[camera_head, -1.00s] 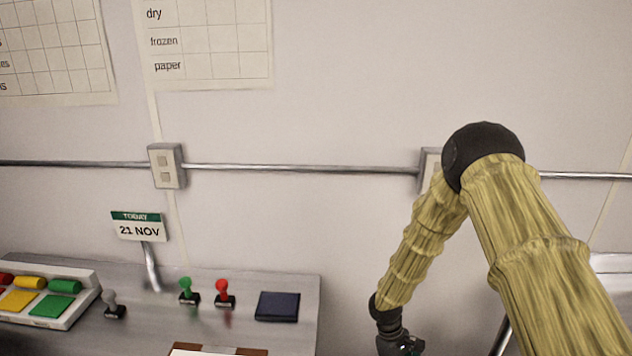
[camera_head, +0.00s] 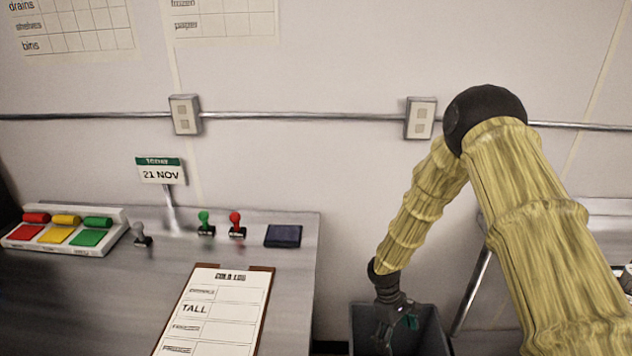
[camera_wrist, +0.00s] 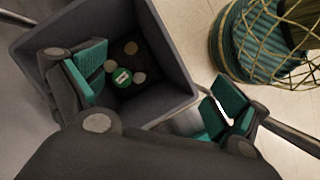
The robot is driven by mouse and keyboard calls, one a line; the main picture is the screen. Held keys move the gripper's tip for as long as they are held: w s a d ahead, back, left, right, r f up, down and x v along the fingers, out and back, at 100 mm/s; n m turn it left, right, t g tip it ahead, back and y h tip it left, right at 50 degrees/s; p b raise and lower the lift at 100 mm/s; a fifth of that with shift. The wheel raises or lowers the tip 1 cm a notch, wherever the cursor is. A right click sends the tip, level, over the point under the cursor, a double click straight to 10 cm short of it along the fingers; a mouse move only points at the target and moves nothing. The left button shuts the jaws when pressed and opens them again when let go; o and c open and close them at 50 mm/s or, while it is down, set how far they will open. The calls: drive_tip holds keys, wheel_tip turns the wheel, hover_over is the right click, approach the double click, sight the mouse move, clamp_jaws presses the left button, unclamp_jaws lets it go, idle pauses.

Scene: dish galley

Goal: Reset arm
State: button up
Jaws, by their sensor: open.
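My gripper (camera_head: 396,322) hangs over a dark grey bin (camera_head: 432,340) right of the counter. In the wrist view my gripper (camera_wrist: 155,88) has its two green-padded fingers wide apart, with nothing held between them. The left finger is over the bin (camera_wrist: 168,55) and the right finger is just outside its near right corner. My arm is bent at the elbow, its forearm pointing down. In the bin lie a green round piece with a pale label (camera_wrist: 121,77) and several pale discs; its near part is hidden by my gripper.
The steel counter (camera_head: 80,295) holds a clipboard (camera_head: 215,310), green (camera_head: 205,224) and red (camera_head: 237,226) stamps, a dark pad (camera_head: 283,236), a colored-pad tray (camera_head: 60,232) and a date sign (camera_head: 161,171). A wire basket (camera_wrist: 225,45) stands beside the bin.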

drive_tip(key=s+a+f+m+y, duration=0.1)
drive_tip(key=s+a+f, duration=0.15)
drive_tip(key=s, duration=0.45)
drive_tip(key=s+a+f+m+t+y, duration=0.1)
drive_tip(key=s+f+m+y, duration=0.1)
drive_tip(key=s+f, duration=0.35)
drive_tip(key=s+a+f+m+y, duration=0.1)
drive_tip(key=s, duration=0.7)
drive_tip(key=s+d+r+m+t+h, duration=0.1)
drive_tip(key=s+d+m, duration=0.1)
drive_tip(key=s, duration=0.5)
drive_tip(key=s+d+m+t, duration=0.1)
drive_tip(key=s+d+m, duration=0.15)
drive_tip(key=s, duration=0.55)
wheel_tip(320, 180, down, 34)
drive_tip(key=r+b, duration=0.1)
drive_tip(key=b, duration=3.3)
wheel_tip(320, 180, up, 28)
drive_tip(key=p, duration=2.8)
drive_tip(key=shift+w+a+f, duration=0.15)
drive_tip(key=shift+w, duration=0.2)
